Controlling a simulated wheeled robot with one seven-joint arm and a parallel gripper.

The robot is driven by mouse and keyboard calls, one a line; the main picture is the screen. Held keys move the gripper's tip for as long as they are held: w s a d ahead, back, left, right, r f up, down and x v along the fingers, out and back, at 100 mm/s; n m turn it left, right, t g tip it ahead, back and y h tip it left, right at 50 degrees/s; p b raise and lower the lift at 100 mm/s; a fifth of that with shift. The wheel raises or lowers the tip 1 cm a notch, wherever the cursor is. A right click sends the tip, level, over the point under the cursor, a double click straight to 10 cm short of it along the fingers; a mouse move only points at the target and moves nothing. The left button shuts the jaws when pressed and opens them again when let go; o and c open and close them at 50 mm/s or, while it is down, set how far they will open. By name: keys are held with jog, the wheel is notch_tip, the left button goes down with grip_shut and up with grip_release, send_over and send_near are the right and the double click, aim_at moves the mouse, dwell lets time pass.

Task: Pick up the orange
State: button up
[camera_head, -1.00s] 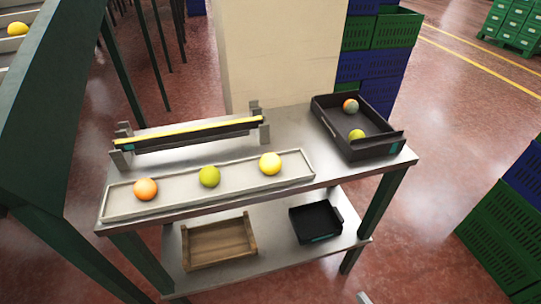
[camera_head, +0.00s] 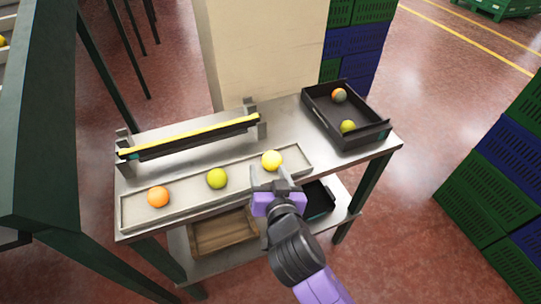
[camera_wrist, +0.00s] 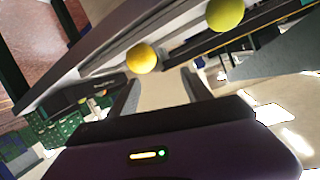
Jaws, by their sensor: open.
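The orange (camera_head: 158,197) lies at the left end of a long shallow light tray (camera_head: 135,212) on the table. My gripper (camera_head: 270,172) is open and empty in front of the yellow fruit, at the tray's right part. In the wrist view the yellow fruit (camera_wrist: 141,58) and the green fruit (camera_wrist: 225,12) show beyond my fingers; the orange is not seen there.
A rack with a yellow bar (camera_head: 190,136) stands behind the light tray. A wooden tray (camera_head: 222,232) and a black tray (camera_head: 319,201) are on the lower shelf.

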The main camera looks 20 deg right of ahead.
aim_at(273, 165)
jog(key=shift+m+g+h, duration=0.3)
jog(key=shift+m+g, duration=0.3)
jog(key=shift+m, duration=0.3)
jog(key=w+d+f, duration=0.1)
jog(key=w+d+f+p, duration=0.1)
jog(key=w+f, duration=0.1)
jog(key=w+d+f+p, duration=0.1)
jog(key=w, duration=0.1)
jog(key=shift+w+d+f, duration=0.1)
jog(key=shift+d+f, duration=0.05)
jog(key=shift+d, duration=0.1)
jog(key=shift+w+d+f, duration=0.1)
jog(key=shift+w+f, duration=0.15)
jog(key=shift+w, duration=0.15)
jog(key=c, duration=1.1)
jog(key=shift+r, duration=0.1)
